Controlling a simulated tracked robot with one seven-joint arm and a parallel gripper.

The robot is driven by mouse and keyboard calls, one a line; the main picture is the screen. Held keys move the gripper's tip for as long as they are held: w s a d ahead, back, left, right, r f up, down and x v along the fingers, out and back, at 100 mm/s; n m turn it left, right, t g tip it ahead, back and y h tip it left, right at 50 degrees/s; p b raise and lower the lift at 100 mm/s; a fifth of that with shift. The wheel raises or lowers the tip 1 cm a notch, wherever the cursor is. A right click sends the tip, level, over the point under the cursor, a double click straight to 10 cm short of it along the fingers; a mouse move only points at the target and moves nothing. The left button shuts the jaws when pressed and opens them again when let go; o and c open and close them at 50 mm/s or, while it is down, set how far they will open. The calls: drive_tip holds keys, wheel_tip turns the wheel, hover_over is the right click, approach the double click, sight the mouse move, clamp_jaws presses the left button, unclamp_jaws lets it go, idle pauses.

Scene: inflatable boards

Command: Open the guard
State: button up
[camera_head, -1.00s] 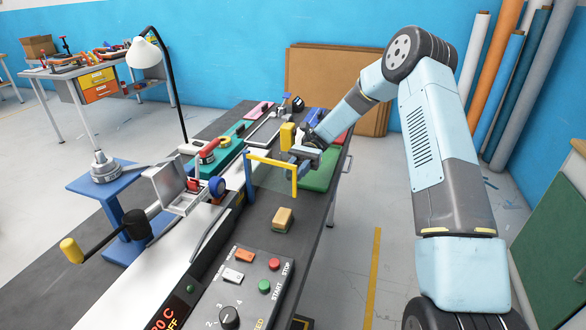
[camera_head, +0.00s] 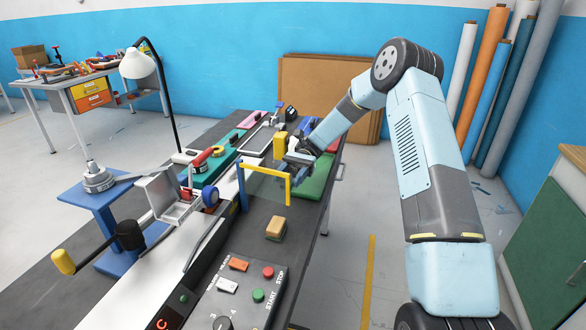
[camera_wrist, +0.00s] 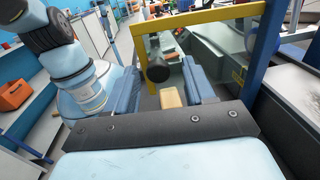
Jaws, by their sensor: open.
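The guard (camera_head: 266,170) is a clear panel with a yellow frame, standing upright across the dark bench beside a blue post (camera_head: 243,188). In the wrist view its yellow frame (camera_wrist: 195,17) crosses the top, with the blue post (camera_wrist: 265,45) at right. My gripper (camera_head: 292,163) is at the guard's far side, close to its top right corner. In the wrist view my gripper (camera_wrist: 163,88) has its two blue fingers apart. A dark round knob (camera_wrist: 157,70) shows between them; I cannot tell whether they touch it.
A tan block (camera_head: 275,228) lies on the bench in front of the guard. A control panel (camera_head: 240,285) with buttons is nearer. A green mat (camera_head: 316,183) lies behind the guard. A yellow upright piece (camera_head: 280,145) stands close to my gripper. Floor is clear at right.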

drive_tip(key=v, duration=1.3)
drive_tip(key=shift+w, duration=0.15)
drive_tip(key=shift+f, duration=0.1)
drive_tip(key=shift+a, duration=0.1)
